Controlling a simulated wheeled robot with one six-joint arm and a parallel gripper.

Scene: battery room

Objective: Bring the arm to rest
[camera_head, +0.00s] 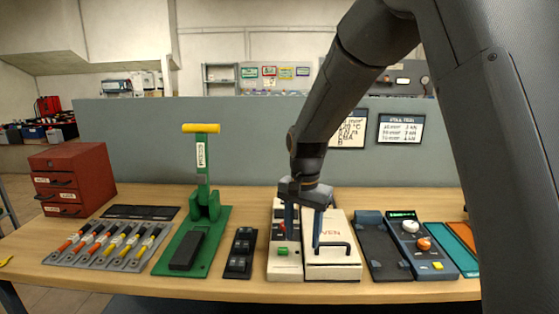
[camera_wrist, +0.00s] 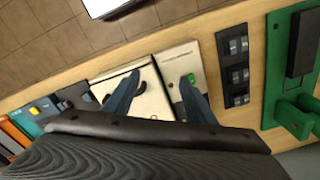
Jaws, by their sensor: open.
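My gripper (camera_head: 304,228) hangs down from my arm over the cream oven unit (camera_head: 333,268) on the wooden bench. Its two blue-grey fingers are apart with nothing seen between them. In the wrist view my gripper (camera_wrist: 157,90) has one finger over the oven lid (camera_wrist: 110,83) by its dark handle and the other over the narrow control side (camera_wrist: 183,59) with a green button. I cannot tell whether the fingertips touch the oven. The lid looks shut. My arm reaches down from the upper right.
A tall green press (camera_head: 205,210) with a yellow handle and a black switch block (camera_head: 239,252) stand left of the oven. Several tools lie on a grey rack (camera_head: 107,246) near a red drawer box (camera_head: 72,180). A dark blue device (camera_head: 420,247) lies right. A grey partition (camera_head: 240,140) stands behind.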

